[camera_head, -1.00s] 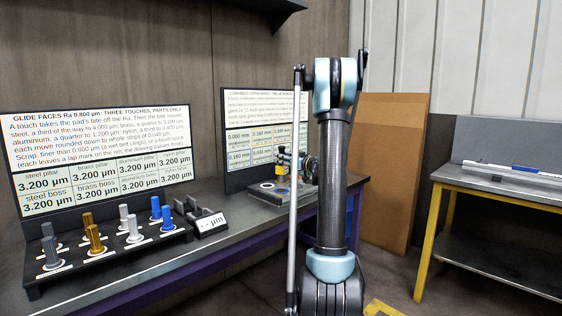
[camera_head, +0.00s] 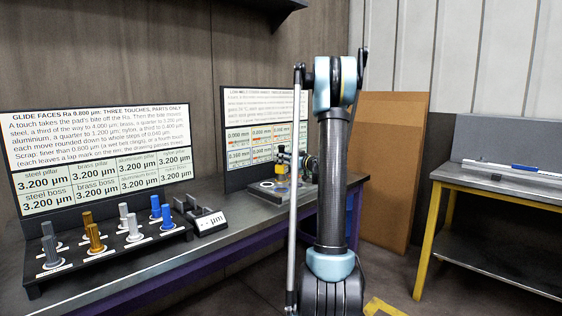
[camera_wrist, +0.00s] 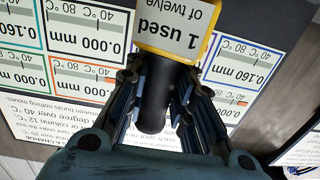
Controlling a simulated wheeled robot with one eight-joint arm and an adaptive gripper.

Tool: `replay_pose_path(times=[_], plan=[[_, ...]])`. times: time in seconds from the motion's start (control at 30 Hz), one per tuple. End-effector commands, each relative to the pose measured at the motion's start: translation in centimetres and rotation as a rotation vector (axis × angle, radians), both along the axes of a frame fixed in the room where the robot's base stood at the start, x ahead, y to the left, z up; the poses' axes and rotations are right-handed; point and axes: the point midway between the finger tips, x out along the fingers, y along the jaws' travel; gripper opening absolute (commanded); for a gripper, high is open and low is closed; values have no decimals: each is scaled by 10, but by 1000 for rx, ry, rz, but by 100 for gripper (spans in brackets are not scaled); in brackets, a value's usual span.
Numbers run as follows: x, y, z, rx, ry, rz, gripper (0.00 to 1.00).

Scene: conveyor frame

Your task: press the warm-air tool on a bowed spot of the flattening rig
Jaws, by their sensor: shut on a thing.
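My gripper (camera_wrist: 157,88) is shut on the dark handle of the warm-air tool (camera_wrist: 155,112) in the wrist view. A yellow-framed label on the tool (camera_wrist: 178,32) reads "1 used of twelve", upside down in this view. In the head view the tool (camera_head: 282,158) shows small, yellow and black, above the flattening rig (camera_head: 262,188), a low grey plate on the bench. My arm partly covers this area. The tool's tip and its contact with the rig are too small or hidden to tell.
A reading board (camera_head: 236,172) stands behind the rig; the wrist view shows 0.000 mm and 0.160 mm cells with temperature bars. To the left are a glide-face board (camera_head: 95,125), a rack of several pillars (camera_head: 110,262) and a µm gauge (camera_head: 208,224). A yellow-legged table (camera_head: 500,190) stands right.

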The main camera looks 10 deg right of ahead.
Motion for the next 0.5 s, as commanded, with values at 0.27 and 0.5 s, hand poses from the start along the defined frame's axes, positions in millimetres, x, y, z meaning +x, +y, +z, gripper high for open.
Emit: replay_pose_path(times=[0.27,0.5], plan=[[0,0,20,1,0,0,0],[0,0,39,1,0,0,0]])
